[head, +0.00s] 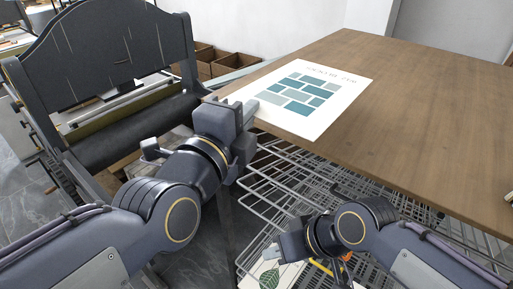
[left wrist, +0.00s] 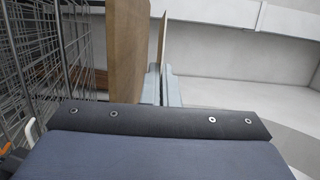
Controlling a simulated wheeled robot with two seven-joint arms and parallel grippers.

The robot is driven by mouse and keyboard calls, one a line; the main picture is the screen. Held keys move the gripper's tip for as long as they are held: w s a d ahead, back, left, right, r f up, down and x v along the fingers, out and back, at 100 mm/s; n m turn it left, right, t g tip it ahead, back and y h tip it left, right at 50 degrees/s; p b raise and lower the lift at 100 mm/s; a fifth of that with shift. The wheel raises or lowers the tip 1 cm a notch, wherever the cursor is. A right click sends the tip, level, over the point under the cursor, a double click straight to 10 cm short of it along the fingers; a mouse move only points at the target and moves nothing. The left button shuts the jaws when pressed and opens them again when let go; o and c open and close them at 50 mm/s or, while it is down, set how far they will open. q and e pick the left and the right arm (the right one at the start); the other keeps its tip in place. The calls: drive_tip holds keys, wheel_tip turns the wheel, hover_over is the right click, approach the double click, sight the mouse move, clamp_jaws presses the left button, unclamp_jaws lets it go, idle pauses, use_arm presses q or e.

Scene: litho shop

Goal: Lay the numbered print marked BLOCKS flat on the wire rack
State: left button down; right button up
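The print (head: 310,92), white with teal and grey blocks and a line of small lettering, is over the near left part of the wooden table (head: 420,110). My left gripper (head: 250,113) is at its near edge, by the table's corner. In the left wrist view, the fingers (left wrist: 161,85) are close together with the thin edge of the print (left wrist: 163,38) between them, and a narrow gap separates it from the tabletop (left wrist: 128,50). The wire rack (head: 290,172) stands below the table's near edge. My right gripper (head: 276,254) is low in front of the rack; its finger opening is unclear.
A dark press (head: 110,60) with a roller stands at the left. Brown boxes (head: 232,66) are behind it. A print with a green leaf (head: 268,278) lies low near my right gripper. The table's right side is mostly clear.

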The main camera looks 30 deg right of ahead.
sight(265, 127)
use_arm(q)
drive_tip(key=f, duration=0.1)
drive_tip(key=d+f, duration=0.1)
drive_tip(key=f, duration=0.3)
drive_tip(key=shift+w+d+f, duration=0.15)
drive_tip(key=shift+w+d, duration=0.15)
drive_tip(key=shift+d, duration=0.1)
drive_tip(key=shift+f+b, duration=0.1)
drive_tip(key=shift+b, duration=0.2)
drive_tip(key=shift+f, duration=0.15)
drive_tip(key=c, duration=1.7)
unclamp_jaws()
